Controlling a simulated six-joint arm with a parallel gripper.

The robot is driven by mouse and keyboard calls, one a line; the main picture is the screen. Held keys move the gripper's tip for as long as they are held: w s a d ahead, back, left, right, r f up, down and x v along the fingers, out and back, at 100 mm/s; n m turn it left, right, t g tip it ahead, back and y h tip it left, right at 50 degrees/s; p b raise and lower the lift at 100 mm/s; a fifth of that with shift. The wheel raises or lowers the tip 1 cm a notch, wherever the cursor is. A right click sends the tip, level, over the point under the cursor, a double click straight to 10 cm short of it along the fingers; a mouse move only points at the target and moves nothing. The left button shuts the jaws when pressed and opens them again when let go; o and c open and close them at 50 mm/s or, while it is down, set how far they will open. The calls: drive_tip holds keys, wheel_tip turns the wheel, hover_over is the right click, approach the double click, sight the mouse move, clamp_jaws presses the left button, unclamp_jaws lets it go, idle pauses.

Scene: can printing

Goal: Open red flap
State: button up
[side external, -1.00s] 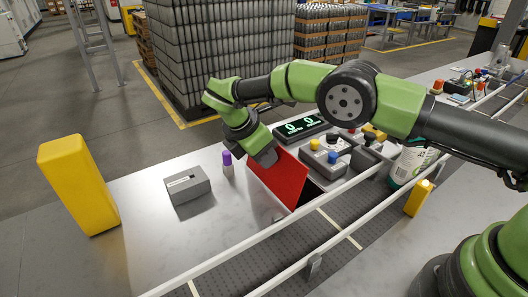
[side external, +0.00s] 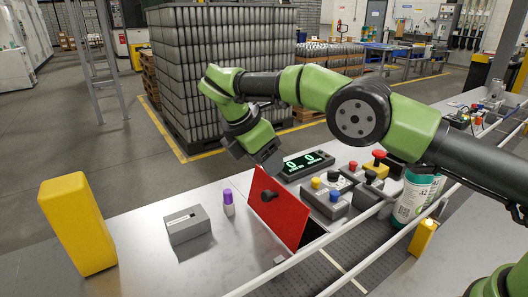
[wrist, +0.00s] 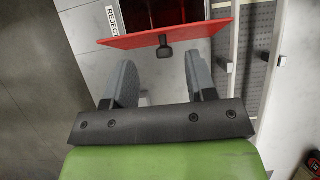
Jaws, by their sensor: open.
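The red flap (side external: 284,212) stands raised and tilted on the light metal table, with a dark knob (side external: 268,196) on its face. A dark opening shows behind its lower right side. In the wrist view the flap (wrist: 185,34) appears as a thin red panel across the top, its knob (wrist: 165,50) pointing toward my gripper. My gripper (side external: 256,157) is open and empty, just above the flap's upper edge in the side view. In the wrist view its two fingers (wrist: 160,66) are apart, short of the knob, which lies between their lines.
A purple-capped marker (side external: 228,203) and a grey slotted box (side external: 187,224) stand left of the flap. A green display (side external: 303,163) and button boxes (side external: 336,198) are to its right. A railed conveyor (side external: 345,250) runs in front. A yellow post (side external: 77,222) stands far left.

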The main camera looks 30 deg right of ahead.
drive_tip(key=shift+r, duration=0.7)
